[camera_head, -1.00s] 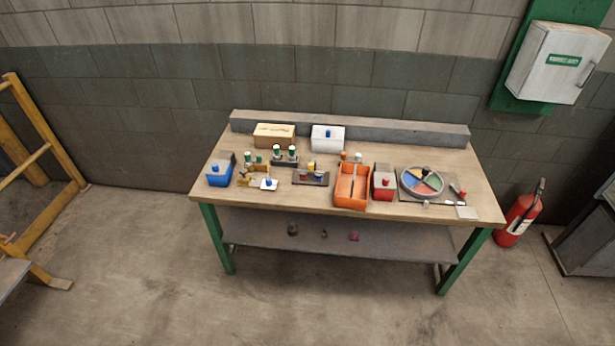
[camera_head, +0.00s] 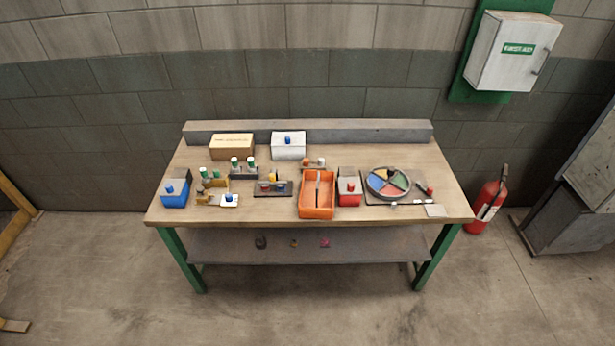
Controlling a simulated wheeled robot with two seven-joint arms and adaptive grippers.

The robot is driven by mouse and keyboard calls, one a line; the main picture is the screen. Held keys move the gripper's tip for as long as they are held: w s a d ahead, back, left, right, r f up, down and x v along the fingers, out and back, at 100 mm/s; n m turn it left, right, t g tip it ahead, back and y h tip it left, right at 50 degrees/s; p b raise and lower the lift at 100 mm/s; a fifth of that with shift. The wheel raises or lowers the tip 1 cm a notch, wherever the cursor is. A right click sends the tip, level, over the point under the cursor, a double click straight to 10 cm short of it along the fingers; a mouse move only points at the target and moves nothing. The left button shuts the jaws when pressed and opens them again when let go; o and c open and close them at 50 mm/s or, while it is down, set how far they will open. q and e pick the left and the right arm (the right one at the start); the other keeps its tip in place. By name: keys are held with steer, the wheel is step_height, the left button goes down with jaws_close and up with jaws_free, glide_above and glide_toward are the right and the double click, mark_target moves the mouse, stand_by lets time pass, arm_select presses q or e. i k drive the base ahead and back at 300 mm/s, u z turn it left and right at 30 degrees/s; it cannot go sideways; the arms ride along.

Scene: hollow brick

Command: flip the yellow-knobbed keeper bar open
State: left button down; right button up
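A small yellow knob (camera_head: 271,177) shows on a dark fixture plate (camera_head: 286,189) near the middle of the workbench (camera_head: 380,211). Small red and blue parts sit beside the knob on the same plate. The bar itself is too small to make out, and I cannot tell whether it is open or shut. Neither of my grippers is in view.
An orange divided tray (camera_head: 317,212) and a red box (camera_head: 349,199) stand right of the fixture. A round coloured dial (camera_head: 387,184) lies farther right. Floor before the bench is clear.

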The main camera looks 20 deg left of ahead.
mark_target(272, 176)
steer(key=i, duration=0.95)
steer(key=u, duration=0.75)
